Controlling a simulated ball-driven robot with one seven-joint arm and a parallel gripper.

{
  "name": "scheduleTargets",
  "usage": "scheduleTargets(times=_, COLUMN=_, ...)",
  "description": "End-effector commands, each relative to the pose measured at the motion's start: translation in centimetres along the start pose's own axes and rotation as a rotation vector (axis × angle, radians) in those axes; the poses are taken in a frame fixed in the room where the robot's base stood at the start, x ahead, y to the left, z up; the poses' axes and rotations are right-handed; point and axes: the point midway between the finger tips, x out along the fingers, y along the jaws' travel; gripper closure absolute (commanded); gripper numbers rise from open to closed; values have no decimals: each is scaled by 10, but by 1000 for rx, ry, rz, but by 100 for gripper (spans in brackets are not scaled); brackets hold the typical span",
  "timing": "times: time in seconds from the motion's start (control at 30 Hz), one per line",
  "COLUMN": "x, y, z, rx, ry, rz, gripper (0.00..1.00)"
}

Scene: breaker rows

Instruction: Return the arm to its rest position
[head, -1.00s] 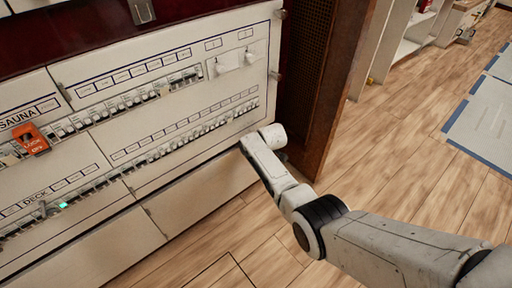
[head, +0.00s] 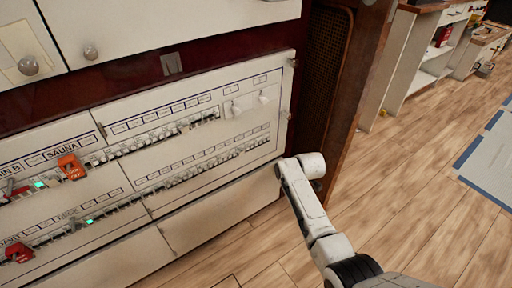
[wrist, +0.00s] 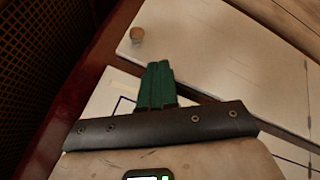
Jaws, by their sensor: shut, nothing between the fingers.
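My arm (head: 318,215) reaches in from the lower right of the head view, with its bend beside the right edge of the breaker panel (head: 205,150). The gripper itself is hidden in the head view. In the wrist view my gripper (wrist: 158,72) shows as two green fingers side by side, pressed together with nothing between them. Behind the fingers the wrist view shows a white panel with a round knob (wrist: 137,33). I cannot tell how far the fingers are from that panel.
Orange and red lockout pieces (head: 72,167) (head: 18,253) sit on the breaker rows at left. A dark wooden post with a mesh front (head: 328,75) stands right of the panel. Open shelving (head: 425,60) stands farther back.

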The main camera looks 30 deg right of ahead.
Motion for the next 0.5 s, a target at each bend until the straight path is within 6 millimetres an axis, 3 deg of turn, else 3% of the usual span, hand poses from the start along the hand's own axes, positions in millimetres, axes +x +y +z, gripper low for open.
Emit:
scheduleTargets(times=0.27, x=-1, y=-6, z=2, rx=7, ry=-4, rz=-7, gripper=100)
scheduleTargets(times=0.37, x=-7, y=-29, z=8, rx=36, ry=-18, rz=-35, gripper=100)
scheduleTargets(times=0.5, x=-32, y=-87, z=26, rx=123, ry=-67, rz=-105, gripper=100)
